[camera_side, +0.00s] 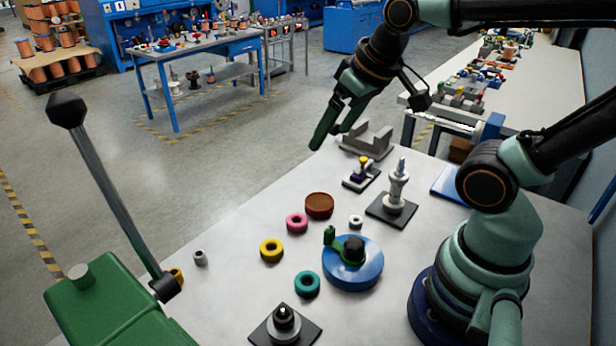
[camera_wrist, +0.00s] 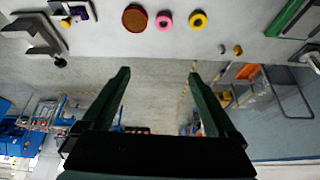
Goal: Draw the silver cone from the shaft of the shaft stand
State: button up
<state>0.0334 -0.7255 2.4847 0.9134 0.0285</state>
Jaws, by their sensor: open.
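The likely shaft stand (camera_side: 391,209) has a square black base and an upright shaft, right of centre on the table in the side view. A pale silver tapered piece (camera_side: 399,172) sits around its shaft, with a narrow tip above; I take it for the silver cone. My gripper (camera_side: 332,136) is up and left of this stand, near the table's far edge, apart from it. Its two green fingers are spread and empty, also in the wrist view (camera_wrist: 159,73). The stand and cone are not visible in the wrist view.
A second black-based stand (camera_side: 285,325) with a dark tip is at the front. A brown disc (camera_side: 319,205), pink ring (camera_side: 297,223), yellow ring (camera_side: 271,250), teal ring (camera_side: 307,284) and blue disc (camera_side: 352,276) lie between. A grey bracket (camera_side: 366,142) is near the gripper.

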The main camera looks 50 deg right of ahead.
jog(key=s+d+f+m+g, duration=0.1)
jog(key=d+f+m+g, duration=0.15)
jog(key=d+m, duration=0.55)
jog(key=m+g, duration=0.3)
jog(key=m, duration=0.3)
send_over(400, 169)
jog(key=shift+w+d+f, duration=0.15)
jog(key=shift+d+f, duration=0.25)
jog(key=shift+f, duration=0.35)
notch_tip(400, 169, down, 12)
jog(key=shift+r, duration=0.15)
grip_shut()
jog(key=shift+r, duration=0.1)
jog(key=shift+r, duration=1.75)
